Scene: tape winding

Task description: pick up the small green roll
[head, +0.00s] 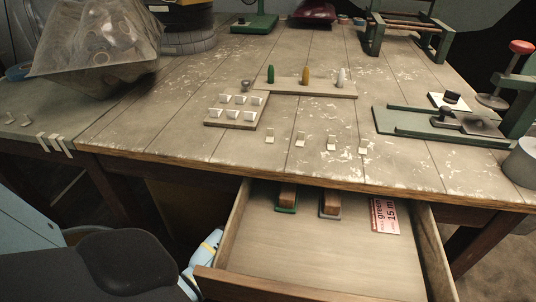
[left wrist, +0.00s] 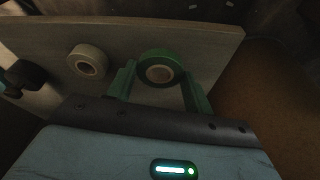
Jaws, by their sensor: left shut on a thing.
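The small green roll (left wrist: 158,56), a ring of green tape with a pale core, shows in the left wrist view. It is at a grey-brown board (left wrist: 215,40). My left gripper (left wrist: 158,73) has one green finger on each side of the roll and is shut on it. A cream roll (left wrist: 88,60) is to the left, apart from the fingers. In the head view, the rolls are not visible, and my left arm (head: 130,262) reaches in low at the left, beside the drawer. My right gripper is in neither view.
An open drawer (head: 335,268) holds two wooden blocks with coloured bases and a card (head: 384,215) reading "green 15 m". A dark object (left wrist: 25,75) is left of the cream roll.

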